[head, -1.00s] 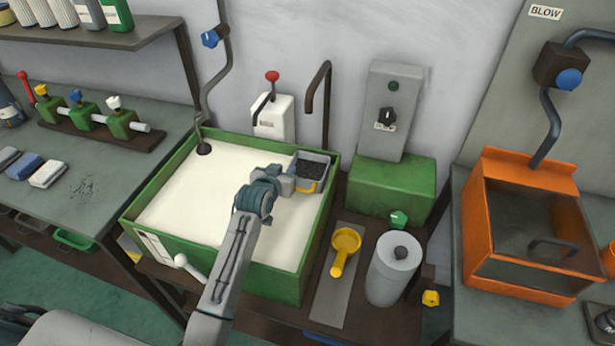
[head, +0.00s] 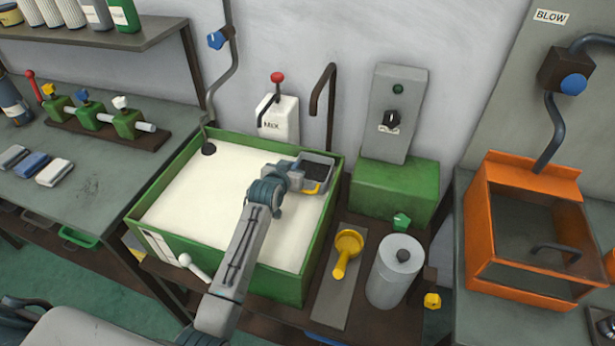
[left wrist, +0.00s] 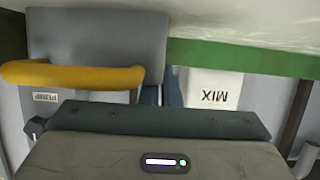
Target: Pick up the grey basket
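The grey basket (head: 318,158) is at the back right corner of the green-walled tub (head: 322,262), with dark contents and a yellow handle (head: 312,188). My left gripper (head: 298,178) is right at the basket's front left side, over the pale tub filling. In the left wrist view the basket (left wrist: 95,40) fills the upper left. Its yellow handle (left wrist: 70,75) runs across in front of my gripper body and ends near the middle. My fingertips do not show clearly, so I cannot tell whether they grip the basket. My right gripper is not in view.
A white MIX box (head: 279,120) with a red-knobbed lever and a dark bent pipe (head: 329,90) stand behind the tub. A green block with a grey switch panel (head: 397,112) is to the right.

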